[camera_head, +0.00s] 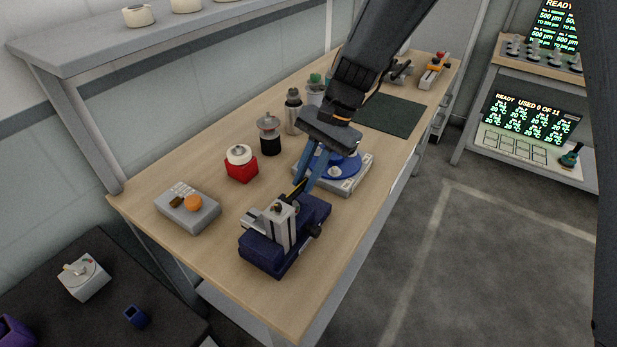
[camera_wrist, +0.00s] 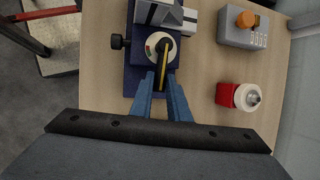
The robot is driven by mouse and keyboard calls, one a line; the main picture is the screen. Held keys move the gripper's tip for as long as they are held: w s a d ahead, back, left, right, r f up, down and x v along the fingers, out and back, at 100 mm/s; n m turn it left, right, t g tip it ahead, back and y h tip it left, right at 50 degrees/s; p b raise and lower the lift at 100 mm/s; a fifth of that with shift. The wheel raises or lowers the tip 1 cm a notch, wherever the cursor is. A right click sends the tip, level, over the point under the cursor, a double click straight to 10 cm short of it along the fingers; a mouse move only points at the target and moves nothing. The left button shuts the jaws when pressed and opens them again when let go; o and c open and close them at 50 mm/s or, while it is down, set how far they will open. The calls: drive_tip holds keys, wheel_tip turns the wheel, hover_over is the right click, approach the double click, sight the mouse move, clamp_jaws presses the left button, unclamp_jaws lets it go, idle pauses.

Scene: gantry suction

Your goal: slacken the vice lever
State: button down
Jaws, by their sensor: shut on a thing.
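The vice (camera_head: 272,254) has a dark blue body and grey metal jaws, and stands near the front end of the wooden bench. Its lever (camera_wrist: 163,60) is a slim yellow and dark bar on a round white hub with small coloured marks in the wrist view. The lever also shows in the head view (camera_head: 294,196), partly covered by my fingers. My gripper (camera_head: 302,182) reaches down from above with blue fingers. In the wrist view my gripper (camera_wrist: 159,80) is shut on the lever, one finger on each side.
A grey box with an orange knob (camera_head: 193,203) and a red block with a white top (camera_head: 240,167) stand left of the vice. A blue round device on a pale base (camera_head: 352,181) is close behind my gripper. Bare bench lies around the vice's left side.

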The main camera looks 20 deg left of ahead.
drive_tip(key=shift+w+a, duration=0.1)
idle(0.3)
drive_tip(key=c, duration=1.7)
unclamp_jaws()
drive_tip(key=shift+b+v, duration=1.05)
drive_tip(key=shift+v, duration=2.9)
